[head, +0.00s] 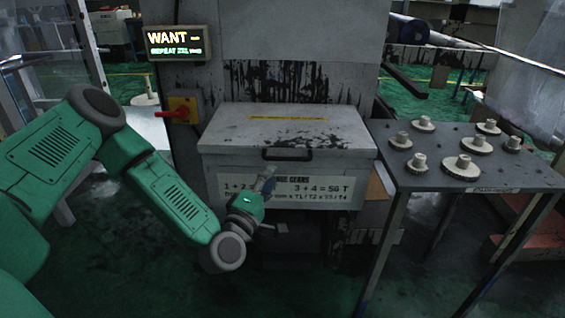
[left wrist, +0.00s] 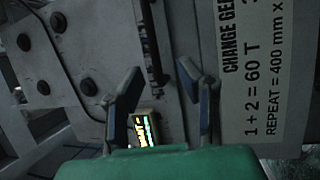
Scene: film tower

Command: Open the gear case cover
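The gear case cover (head: 285,128) is a flat grey lid, lying closed on the gear case, with a yellow strip and dark stains on top. Its dark bar handle (head: 287,155) is on the front edge. My left gripper (head: 267,180) is in front of the case, just below and left of the handle. In the left wrist view, my left gripper (left wrist: 166,88) has its two fingers wide apart with nothing held between them. A dark bar, apparently the handle (left wrist: 187,72), shows beside the right-hand finger. Contact cannot be told. My right gripper is not in view.
A label plate (head: 290,190) is on the case front. A grey table (head: 430,178) with several gears stands at the right. A red lever switch (head: 178,112) and a lit sign (head: 178,42) are at the left. A stained wall rises behind the case.

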